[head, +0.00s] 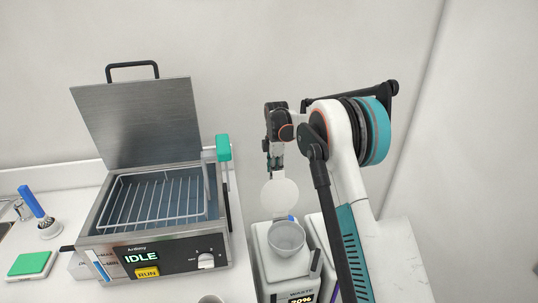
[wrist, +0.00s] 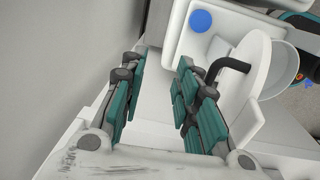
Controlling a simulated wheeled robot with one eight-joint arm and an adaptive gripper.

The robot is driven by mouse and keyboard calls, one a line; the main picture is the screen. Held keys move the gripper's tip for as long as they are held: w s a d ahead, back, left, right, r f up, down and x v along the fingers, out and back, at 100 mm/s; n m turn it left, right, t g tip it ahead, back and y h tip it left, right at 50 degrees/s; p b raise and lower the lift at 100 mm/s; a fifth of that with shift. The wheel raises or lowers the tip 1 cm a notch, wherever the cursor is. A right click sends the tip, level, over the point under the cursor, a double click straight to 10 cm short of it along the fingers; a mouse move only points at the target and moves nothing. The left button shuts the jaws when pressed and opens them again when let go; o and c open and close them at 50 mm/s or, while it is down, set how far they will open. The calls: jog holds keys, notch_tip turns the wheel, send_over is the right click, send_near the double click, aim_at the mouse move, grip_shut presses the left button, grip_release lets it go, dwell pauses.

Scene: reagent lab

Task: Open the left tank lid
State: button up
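A round white lid (head: 279,196) with a black hooked handle (wrist: 232,67) stands raised on edge beside an open white cup (head: 287,239). The lid (wrist: 253,80) and part of the cup (wrist: 287,70) also show in the wrist view. My gripper (head: 276,168) is above the lid in the head view. In the wrist view my gripper (wrist: 160,75) is open, with nothing between its fingers. The handle is outside the right finger, very close to it; I cannot tell if they touch. The frames do not show which tank is called left.
A steel bath (head: 157,239) with a wire rack (head: 155,200) stands left, its flat lid (head: 135,120) raised. A teal-topped post (head: 223,148) rises at its right. A green pad (head: 30,264) and blue-handled brush (head: 33,202) are far left. The wall is close behind.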

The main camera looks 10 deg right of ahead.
jog(key=w+p, duration=0.4)
jog(key=w, duration=0.6)
jog(key=shift+w+r, duration=0.2)
jog(key=shift+r, duration=0.1)
dwell(0.4)
dwell(0.5)
notch_tip(320, 180, up, 7)
jog(key=shift+s+r, duration=0.2)
jog(key=shift+s, duration=0.05)
dwell(0.3)
jog(key=shift+r, duration=0.1)
